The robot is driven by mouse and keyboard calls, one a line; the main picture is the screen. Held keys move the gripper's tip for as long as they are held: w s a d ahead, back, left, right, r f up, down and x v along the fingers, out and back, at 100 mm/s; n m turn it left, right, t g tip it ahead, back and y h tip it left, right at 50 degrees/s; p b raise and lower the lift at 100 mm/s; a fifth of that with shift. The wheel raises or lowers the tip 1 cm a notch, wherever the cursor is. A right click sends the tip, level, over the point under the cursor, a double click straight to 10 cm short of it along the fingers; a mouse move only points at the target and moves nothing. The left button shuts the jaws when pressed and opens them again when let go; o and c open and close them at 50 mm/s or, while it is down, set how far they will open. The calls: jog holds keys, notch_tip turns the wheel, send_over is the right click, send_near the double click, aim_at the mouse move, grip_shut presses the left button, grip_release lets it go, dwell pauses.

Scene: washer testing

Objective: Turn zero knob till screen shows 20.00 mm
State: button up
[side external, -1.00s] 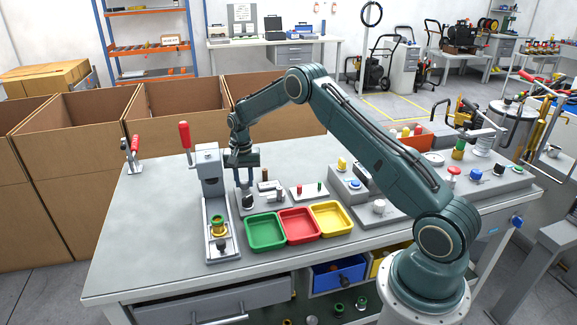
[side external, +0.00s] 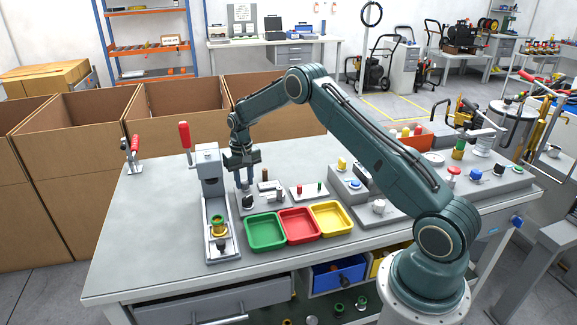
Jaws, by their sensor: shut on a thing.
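My gripper (side external: 244,178) points down over the grey fixture block (side external: 272,203) right of the lever press. Its fingers are shut on a small dark-and-light knob (side external: 247,201), which I take for the zero knob. The fingers partly hide the knob's top, and the exact contact is too small to make out. No screen reading in mm can be read in this view.
The lever press (side external: 213,190) with a red handle stands close left of my gripper. Green (side external: 265,246), red (side external: 300,240) and yellow (side external: 332,232) trays lie in front. A control panel (side external: 385,208) is to the right.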

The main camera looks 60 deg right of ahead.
aim_at(244, 181)
jog(key=shift+n, duration=1.2)
jog(key=o, duration=1)
jog(key=shift+c, duration=0.2)
notch_tip(244, 181, up, 14)
